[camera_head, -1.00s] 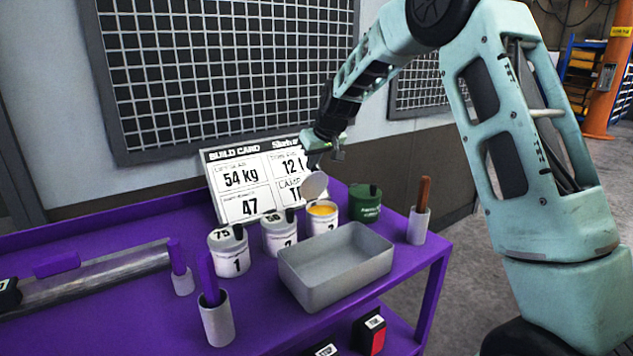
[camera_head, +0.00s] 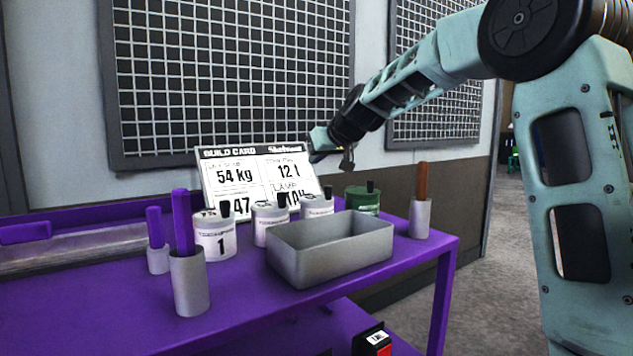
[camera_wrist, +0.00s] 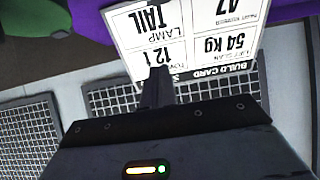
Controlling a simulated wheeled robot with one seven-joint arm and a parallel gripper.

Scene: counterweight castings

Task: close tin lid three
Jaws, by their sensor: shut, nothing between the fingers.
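Tin three (camera_head: 317,208) is the white tin at the right of the row of white tins, partly hidden by the grey tray. Its lid lies down over the mouth, with a black knob upright; no yellow contents show. From this low angle I cannot tell whether the lid is fully seated. My gripper (camera_head: 330,157) is shut and empty, above and behind tin three, in front of the build card.
White tins one (camera_head: 215,240) and two (camera_head: 264,228) stand to the left, a green tin (camera_head: 362,200) to the right. The grey tray (camera_head: 318,262) stands in front. The build card (camera_head: 235,190) leans behind. Holders with purple and brown handles stand at the sides.

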